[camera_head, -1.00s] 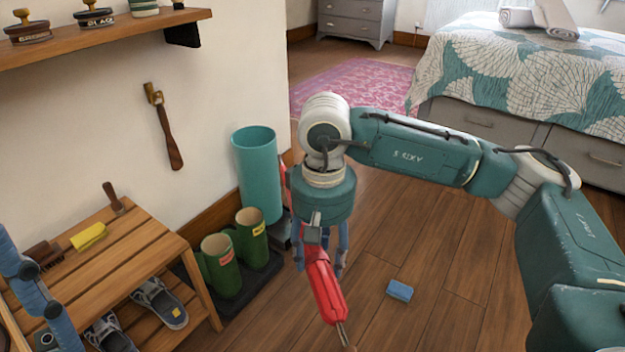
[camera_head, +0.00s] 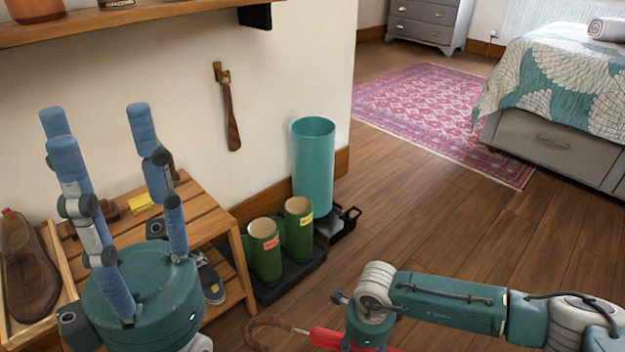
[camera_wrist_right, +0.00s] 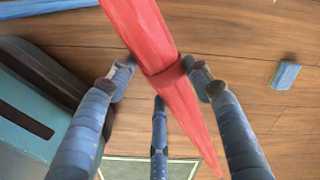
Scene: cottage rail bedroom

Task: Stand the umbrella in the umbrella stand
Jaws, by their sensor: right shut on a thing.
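The umbrella stand is a teal open-topped cylinder (camera_head: 313,170) upright on the floor by the wall corner. The red umbrella (camera_head: 328,338) shows at the bottom of the head view, its brown hooked handle pointing left. Its red canopy crosses the right wrist view (camera_wrist_right: 150,40) on a slant. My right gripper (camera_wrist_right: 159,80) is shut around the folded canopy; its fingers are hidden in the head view. The umbrella is apart from the stand. My left gripper (camera_head: 105,125) is at lower left, fingers spread and empty, in front of the wooden bench.
Green boots (camera_head: 265,248) stand on a dark tray left of the stand. A slatted bench (camera_head: 205,222) holds shoes and brushes. A wall shelf (camera_head: 130,17) is above. A blue block (camera_wrist_right: 285,75) lies on the floor. Floor toward the pink rug (camera_head: 440,110) is clear.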

